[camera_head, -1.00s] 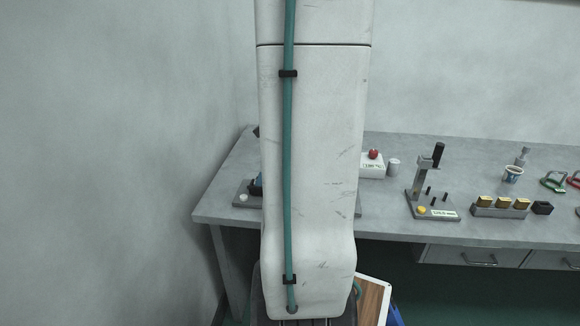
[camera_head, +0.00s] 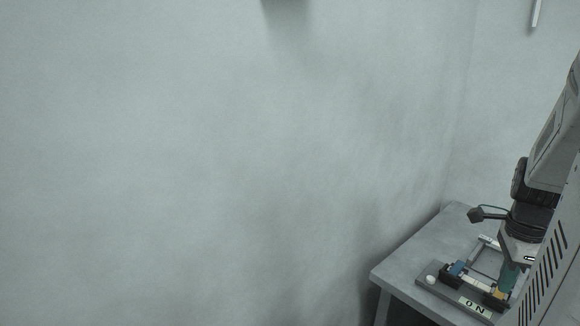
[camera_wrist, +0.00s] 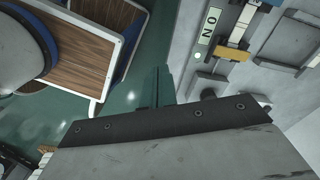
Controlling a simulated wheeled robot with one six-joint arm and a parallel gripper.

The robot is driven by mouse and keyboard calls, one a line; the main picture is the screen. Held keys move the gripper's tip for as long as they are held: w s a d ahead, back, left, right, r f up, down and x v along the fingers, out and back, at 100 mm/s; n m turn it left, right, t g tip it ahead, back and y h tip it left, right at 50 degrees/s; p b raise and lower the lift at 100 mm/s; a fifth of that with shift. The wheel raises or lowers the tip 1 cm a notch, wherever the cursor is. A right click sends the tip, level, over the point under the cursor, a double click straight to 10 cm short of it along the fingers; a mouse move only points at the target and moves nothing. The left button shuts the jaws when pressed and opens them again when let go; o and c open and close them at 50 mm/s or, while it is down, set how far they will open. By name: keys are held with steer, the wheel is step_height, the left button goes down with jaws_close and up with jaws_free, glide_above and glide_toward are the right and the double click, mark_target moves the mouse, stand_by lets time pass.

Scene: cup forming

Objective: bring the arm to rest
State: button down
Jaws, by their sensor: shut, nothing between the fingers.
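My arm (camera_head: 553,150) hangs down at the right edge of the head view, partly hidden by a grey slotted housing. My gripper (camera_head: 508,279) points down in front of a device on the table; from this view I cannot tell its gap to the device. In the wrist view my gripper (camera_wrist: 160,82) shows narrow fingers together beyond a dark screwed bar, over the green floor. It is shut and holds nothing.
The device with an ON label (camera_head: 474,305) sits on the grey table (camera_head: 408,262), and shows at upper right in the wrist view. Wood-faced panels (camera_wrist: 75,60) with pale rims are at upper left there. A bare wall (camera_head: 200,150) fills the head view's left.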

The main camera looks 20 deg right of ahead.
steer(key=w+a+r+n, duration=0.1)
steer(key=a+r+n, duration=0.2)
steer(key=a+n, duration=0.6)
steer(key=a+r+n+t, duration=0.1)
steer(key=a+r+n, duration=0.1)
steer(key=a+n, duration=0.7)
steer(key=w+a+r+n, duration=0.1)
steer(key=a+r+n, duration=0.2)
steer(key=a+n, duration=0.6)
steer(key=a, duration=0.3)
steer(key=shift+w+a+r+n+t, duration=0.3)
steer(key=shift+w+r+n, duration=0.05)
steer(key=shift+n, duration=0.05)
